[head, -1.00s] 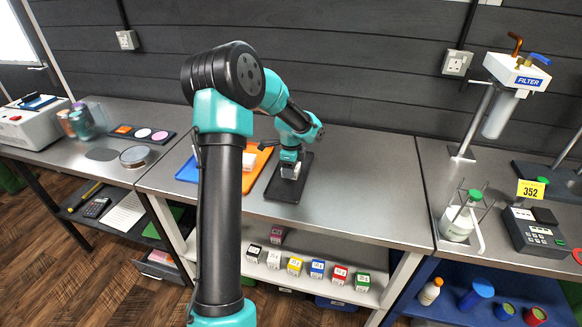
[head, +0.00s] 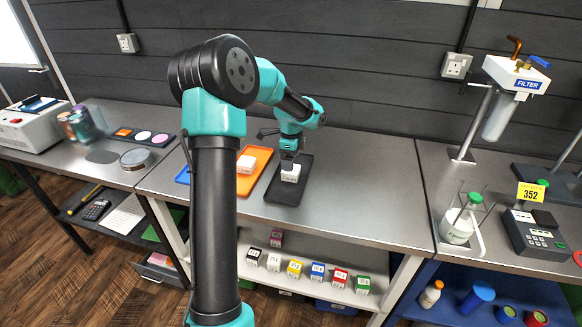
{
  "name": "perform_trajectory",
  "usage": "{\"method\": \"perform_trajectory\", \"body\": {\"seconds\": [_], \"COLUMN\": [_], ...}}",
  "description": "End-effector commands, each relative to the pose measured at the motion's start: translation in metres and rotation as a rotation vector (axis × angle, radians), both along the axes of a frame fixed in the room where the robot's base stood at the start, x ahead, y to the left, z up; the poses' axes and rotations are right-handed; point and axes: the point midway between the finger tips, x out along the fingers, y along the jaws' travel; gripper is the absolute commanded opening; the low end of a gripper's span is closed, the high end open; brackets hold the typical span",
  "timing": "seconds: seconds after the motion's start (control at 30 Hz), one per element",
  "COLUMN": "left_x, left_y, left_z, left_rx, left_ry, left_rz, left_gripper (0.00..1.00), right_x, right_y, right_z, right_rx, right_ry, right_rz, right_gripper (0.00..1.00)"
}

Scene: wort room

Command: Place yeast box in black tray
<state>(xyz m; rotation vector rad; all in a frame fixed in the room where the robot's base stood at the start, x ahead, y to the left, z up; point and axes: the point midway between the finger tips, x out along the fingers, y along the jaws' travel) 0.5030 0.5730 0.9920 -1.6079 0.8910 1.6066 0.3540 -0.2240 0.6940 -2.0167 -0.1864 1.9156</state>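A small white box (head: 291,174), which looks like the yeast box, rests in the black tray (head: 281,194) on the middle bench. Its label is too small to read. The arm rising from the lower left of centre looks like my left one. Its gripper (head: 289,163) is just above and behind this box, pointing down. The box shows clear of the fingers, which look open but are small. Another white box (head: 246,164) sits on the orange tray (head: 261,160) to the left. My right gripper is not in view.
A blue tray (head: 183,175) lies left of the orange one, partly hidden by my arm. The bench (head: 370,190) right of the black tray is clear. Several small coloured boxes (head: 317,272) stand on the shelf below. A filter stand (head: 497,105) is on the right bench.

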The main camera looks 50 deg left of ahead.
Motion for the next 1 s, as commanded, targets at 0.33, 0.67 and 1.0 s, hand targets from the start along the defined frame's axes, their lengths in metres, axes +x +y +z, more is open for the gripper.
{"method": "perform_trajectory", "body": {"seconds": [0.33, 0.67, 1.0], "left_x": [0.0, 0.0, 0.0], "left_y": [0.0, 0.0, -0.001], "left_z": [0.059, 0.069, 0.068], "left_rx": [0.001, -0.001, -0.001], "left_ry": [-0.002, 0.001, 0.001], "left_rz": [0.0, -0.001, -0.001], "left_gripper": [0.87, 0.87, 0.87], "right_x": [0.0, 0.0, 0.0], "right_y": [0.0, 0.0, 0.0], "right_z": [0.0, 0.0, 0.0], "right_rx": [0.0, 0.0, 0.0], "right_ry": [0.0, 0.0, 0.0], "right_rz": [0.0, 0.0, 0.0], "right_gripper": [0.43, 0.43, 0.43]}}
